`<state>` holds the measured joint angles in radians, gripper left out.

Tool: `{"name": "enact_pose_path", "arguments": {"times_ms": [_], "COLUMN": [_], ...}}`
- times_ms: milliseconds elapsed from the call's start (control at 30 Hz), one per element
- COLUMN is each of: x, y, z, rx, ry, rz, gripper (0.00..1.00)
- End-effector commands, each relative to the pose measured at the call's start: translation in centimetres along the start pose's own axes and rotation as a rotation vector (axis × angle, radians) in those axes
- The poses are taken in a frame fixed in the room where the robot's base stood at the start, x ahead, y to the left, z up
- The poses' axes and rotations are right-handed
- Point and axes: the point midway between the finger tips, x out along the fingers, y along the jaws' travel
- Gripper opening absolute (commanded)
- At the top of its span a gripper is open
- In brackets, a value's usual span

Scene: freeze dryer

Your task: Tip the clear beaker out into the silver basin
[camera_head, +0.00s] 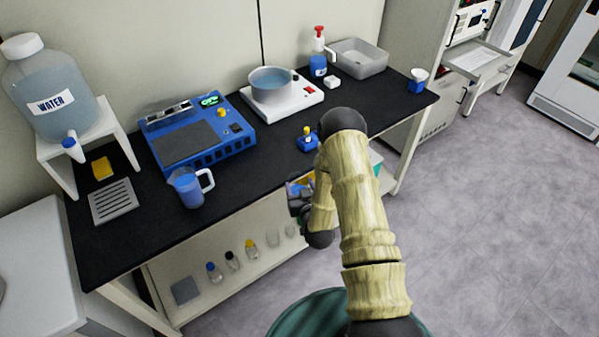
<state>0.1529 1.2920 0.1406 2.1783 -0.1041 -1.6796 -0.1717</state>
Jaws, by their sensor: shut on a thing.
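A clear jug-like beaker (187,189) with a handle and blue-tinted contents stands upright on the black bench, left of centre. The silver basin (375,65) is a rectangular open tub at the bench's far right back corner; its inside looks empty. My gripper (296,196) is low at the bench's front edge, right of the beaker and well apart from it. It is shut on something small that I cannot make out. My arm hides part of the gripper and the shelf behind it.
A blue instrument (185,142) and a hot plate (290,105) bearing a water-filled pot (272,92) line the back. A water carboy (50,88) stands left. A blue-and-yellow item (307,139) sits near my arm. Several small bottles (232,262) stand on the lower shelf.

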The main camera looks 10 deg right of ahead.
Motion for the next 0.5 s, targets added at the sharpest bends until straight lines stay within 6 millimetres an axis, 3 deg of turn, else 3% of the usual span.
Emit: {"name": "enact_pose_path", "arguments": {"times_ms": [233, 467, 500], "x": [-0.5, -0.4, -0.2], "y": [-0.1, 0.1, -0.1], "z": [4.0, 3.6, 4.5], "rx": [0.004, 0.009, 0.006], "ry": [-0.002, 0.0, 0.0], "rz": [0.021, 0.025, 0.021], "gripper": [0.12, 0.12, 0.12]}}
